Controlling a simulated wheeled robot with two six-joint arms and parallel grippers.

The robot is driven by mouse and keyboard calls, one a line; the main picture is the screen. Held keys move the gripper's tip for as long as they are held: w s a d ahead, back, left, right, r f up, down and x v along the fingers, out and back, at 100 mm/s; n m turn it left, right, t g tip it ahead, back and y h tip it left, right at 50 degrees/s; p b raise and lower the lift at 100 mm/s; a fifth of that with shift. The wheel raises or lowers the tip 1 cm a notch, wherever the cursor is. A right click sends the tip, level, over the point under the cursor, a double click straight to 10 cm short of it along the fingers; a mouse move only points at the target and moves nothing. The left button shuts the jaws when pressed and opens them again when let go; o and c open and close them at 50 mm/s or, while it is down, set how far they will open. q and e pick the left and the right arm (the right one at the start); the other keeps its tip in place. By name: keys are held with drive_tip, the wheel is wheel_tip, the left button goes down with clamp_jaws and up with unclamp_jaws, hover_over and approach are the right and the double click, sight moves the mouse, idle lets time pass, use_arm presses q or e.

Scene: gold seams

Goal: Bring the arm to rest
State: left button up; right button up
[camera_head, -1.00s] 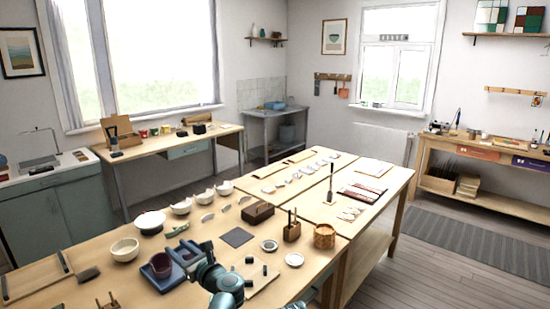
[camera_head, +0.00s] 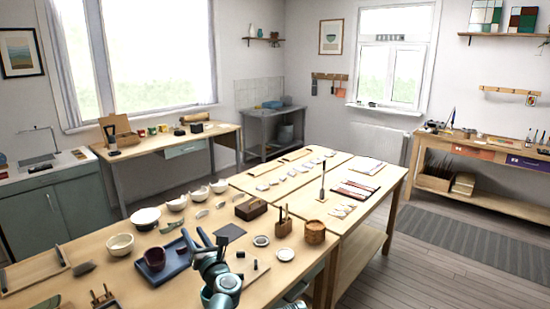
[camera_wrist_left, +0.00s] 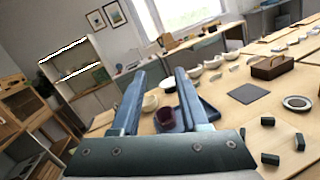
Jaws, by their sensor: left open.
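My left gripper (camera_head: 194,233) is open and empty. It is raised over the front of the long wooden worktable (camera_head: 112,277), with its fingers pointing away from me. In the left wrist view the two blue-grey fingers (camera_wrist_left: 160,73) stand wide apart with nothing between them. Behind them in that view are a dark plum cup (camera_wrist_left: 166,118) and a dark blue tray (camera_wrist_left: 207,109). In the head view the cup (camera_head: 155,259) stands on the tray (camera_head: 178,262), left of my gripper. My right gripper is not in view.
Pale bowls (camera_head: 120,244) and shards line the table's far left side. A dark square mat (camera_head: 231,231), a wooden carrier (camera_head: 251,209), a tool holder (camera_head: 284,227) and a wooden cup (camera_head: 315,232) stand beyond the gripper. Small dark blocks lie close to its right.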

use_arm(q)
drive_tip(key=w+d+m+t+h, duration=0.3)
drive_tip(key=d+m+h, duration=0.5)
drive_tip(key=m, duration=0.5)
drive_tip(key=s+d+f+m+g+h, duration=0.4)
drive_tip(key=d+f+m+g+h, duration=0.3)
drive_tip(key=f+m, duration=0.65)
drive_tip(key=s+a+f+m+g+y, duration=0.1)
drive_tip(key=s+a+f+m+g, duration=0.25)
drive_tip(key=s, duration=0.35)
drive_tip(key=s+a+f+m+g+y, duration=0.2)
drive_tip(key=s+f+m+g, duration=0.2)
drive_tip(key=s+m, duration=0.15)
drive_tip(key=s+a+f+m+g+y, duration=0.1)
drive_tip(key=s+a+f+m+g, duration=0.25)
drive_tip(key=s, duration=0.35)
drive_tip(key=s+d+r+m+g+y+p, duration=0.1)
drive_tip(key=s+d+m, duration=0.3)
drive_tip(key=d, duration=0.7)
drive_tip(key=shift+s+r, duration=0.3)
drive_tip(key=shift+s, duration=0.45)
